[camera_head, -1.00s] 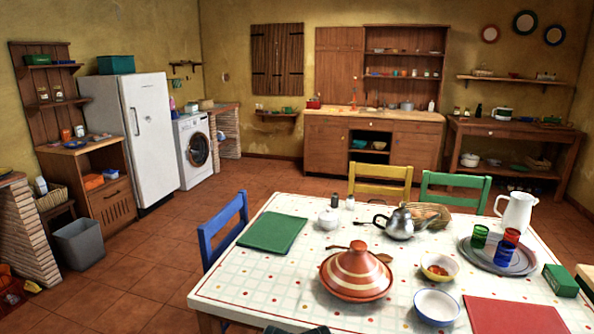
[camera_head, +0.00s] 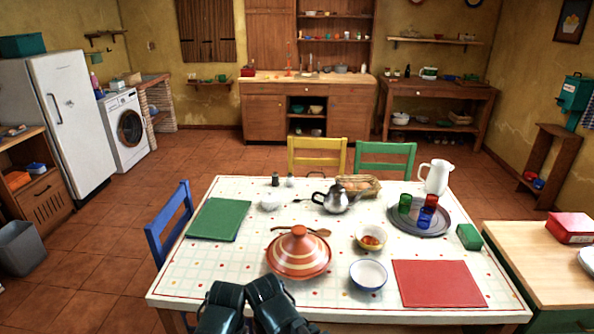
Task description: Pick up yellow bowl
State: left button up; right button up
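The yellow bowl (camera_head: 371,246) stands upright on the white patterned tablecloth (camera_head: 215,262), right of the striped tagine (camera_head: 299,262). Something orange-red lies inside it. A white bowl with a blue rim (camera_head: 368,275) stands just in front of it. Two dark parts of mine show at the bottom edge, by the table's near edge: my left gripper (camera_head: 222,296) and my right gripper (camera_head: 268,290). Both are well short of the yellow bowl, to its lower left, and touch nothing that I can see. Their fingers cannot be made out.
A red mat (camera_head: 438,284) lies right of the bowls, and a green mat (camera_head: 219,219) at the left. A silver teapot (camera_head: 336,199) and a grey tray (camera_head: 420,225) with cups stand behind. Blue (camera_head: 168,222), yellow (camera_head: 317,157) and green chairs (camera_head: 385,163) surround the table.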

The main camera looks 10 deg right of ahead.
aim_at(370, 236)
jog(key=l+z, duration=0.55)
jog(key=z, duration=0.15)
jog(key=l+z, duration=0.35)
